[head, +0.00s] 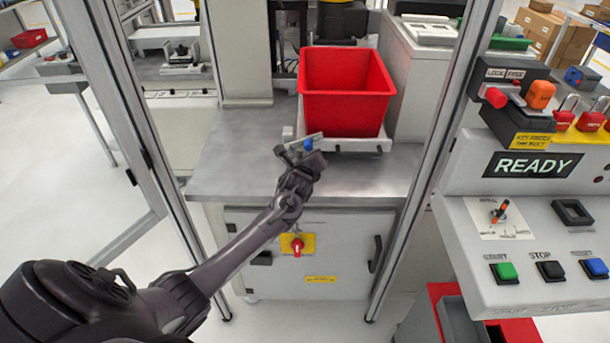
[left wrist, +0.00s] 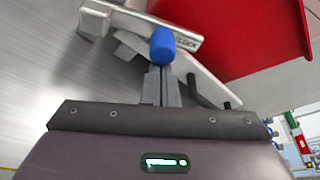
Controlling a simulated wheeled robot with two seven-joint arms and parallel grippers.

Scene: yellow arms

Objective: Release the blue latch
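The blue latch knob (head: 308,145) sits at the front of the light fixture under the red bin, beside a metal lever bar. In the left wrist view the knob (left wrist: 163,46) stands at the end of my fingers, on a pale bar with partly readable lettering. My left gripper (left wrist: 160,70) has its two fingers together, with their tips at the knob's near edge. I cannot tell whether they touch it. In the head view my left gripper (head: 297,152) hides part of the fixture. My right gripper is not in view.
The red bin (head: 345,90) rests on a white-edged plate (head: 360,145) on the metal table (head: 240,160). Upright frame posts stand at both sides. A control panel (head: 540,220) with a READY sign is at right. The table left of the bin is clear.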

